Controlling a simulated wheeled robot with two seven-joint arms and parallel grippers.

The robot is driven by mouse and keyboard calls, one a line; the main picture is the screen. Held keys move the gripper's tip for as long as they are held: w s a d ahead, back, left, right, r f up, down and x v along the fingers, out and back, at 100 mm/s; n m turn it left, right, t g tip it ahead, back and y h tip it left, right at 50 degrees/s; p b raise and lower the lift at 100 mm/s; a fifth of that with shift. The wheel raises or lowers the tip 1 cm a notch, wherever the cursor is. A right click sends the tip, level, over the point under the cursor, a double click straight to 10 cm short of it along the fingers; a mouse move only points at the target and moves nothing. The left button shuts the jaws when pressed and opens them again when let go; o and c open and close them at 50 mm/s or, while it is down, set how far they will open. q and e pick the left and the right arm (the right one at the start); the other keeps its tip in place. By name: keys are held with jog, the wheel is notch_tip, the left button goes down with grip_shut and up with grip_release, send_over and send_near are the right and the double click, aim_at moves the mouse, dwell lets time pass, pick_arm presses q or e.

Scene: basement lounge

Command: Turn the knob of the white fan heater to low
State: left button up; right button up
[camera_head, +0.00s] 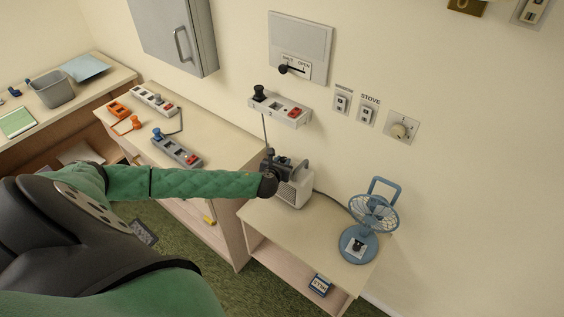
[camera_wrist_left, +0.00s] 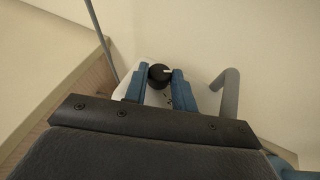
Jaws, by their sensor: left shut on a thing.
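The white fan heater (camera_head: 296,187) stands on the low side table, below the wall-mounted power strip. My left gripper (camera_head: 278,166) reaches in from the left and is at the heater's top. In the left wrist view the heater's black knob (camera_wrist_left: 159,74) with a light pointer mark sits between the two blue fingers of my left gripper (camera_wrist_left: 157,84), which are shut on it. The gripper hides the knob in the head view. The setting marks by the knob are too small to read. My right gripper is not in view.
A blue desk fan (camera_head: 371,222) stands on the side table (camera_head: 313,238) to the heater's right. A wooden cabinet (camera_head: 222,147) with several power strips stands on the left. A wall power strip (camera_head: 280,108) hangs above the heater. A grey handle (camera_wrist_left: 230,92) rises beside the fingers.

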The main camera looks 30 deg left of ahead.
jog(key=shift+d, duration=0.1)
pick_arm(q)
jog(key=o, duration=1)
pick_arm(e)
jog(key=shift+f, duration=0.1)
pick_arm(q)
jog(key=shift+s, duration=0.3)
jog(key=shift+b+v, duration=1.9)
jog(key=shift+v, duration=1.75)
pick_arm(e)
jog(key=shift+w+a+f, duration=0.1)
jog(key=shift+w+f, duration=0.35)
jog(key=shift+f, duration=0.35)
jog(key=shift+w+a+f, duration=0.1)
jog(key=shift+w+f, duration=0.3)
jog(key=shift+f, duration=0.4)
